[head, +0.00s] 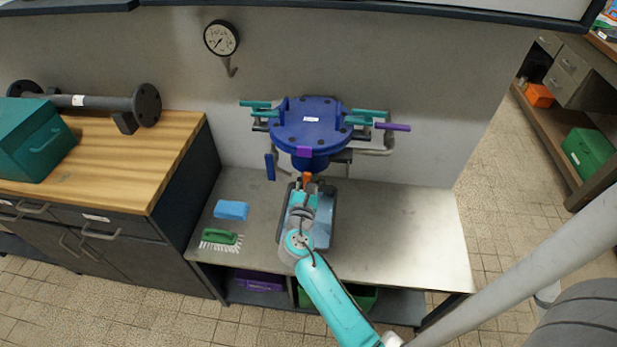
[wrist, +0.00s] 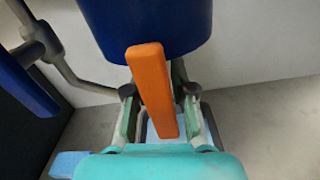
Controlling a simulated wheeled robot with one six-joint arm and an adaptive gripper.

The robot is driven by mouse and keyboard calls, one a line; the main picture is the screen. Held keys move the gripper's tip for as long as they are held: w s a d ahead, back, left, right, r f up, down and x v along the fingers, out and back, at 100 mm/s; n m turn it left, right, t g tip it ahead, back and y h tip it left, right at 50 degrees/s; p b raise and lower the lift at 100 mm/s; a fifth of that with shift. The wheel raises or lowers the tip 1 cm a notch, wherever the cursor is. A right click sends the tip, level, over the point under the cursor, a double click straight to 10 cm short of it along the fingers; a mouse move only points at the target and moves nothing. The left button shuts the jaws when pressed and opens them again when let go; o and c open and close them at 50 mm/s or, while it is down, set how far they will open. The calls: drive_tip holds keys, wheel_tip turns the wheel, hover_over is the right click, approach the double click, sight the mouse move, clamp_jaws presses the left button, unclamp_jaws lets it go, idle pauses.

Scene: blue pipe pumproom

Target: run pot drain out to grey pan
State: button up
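The blue pot (head: 310,125) with a bolted round lid is mounted against the wall above the bench. An orange drain handle (wrist: 152,88) hangs at its lower front; its end also shows in the head view (head: 307,177). My gripper (wrist: 160,115) is open, with one finger on each side of the orange handle and visible gaps between. In the head view my gripper (head: 306,188) is just in front of the pot. The grey pan (head: 326,228) stands on the bench below, partly hidden by my arm. The drain outlet is hidden.
Teal handles (head: 362,120) and a purple handle (head: 393,127) stick out around the pot. A blue lever (head: 270,167) hangs at its left. A blue sponge (head: 231,210) and green brush (head: 220,237) lie left of the pan. The bench's right side (head: 410,230) is clear.

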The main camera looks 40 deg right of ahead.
clamp_jaws()
drive_tip(key=shift+m, duration=3)
drive_tip(key=o, duration=0.6)
unclamp_jaws()
drive_tip(key=shift+c, duration=0.2)
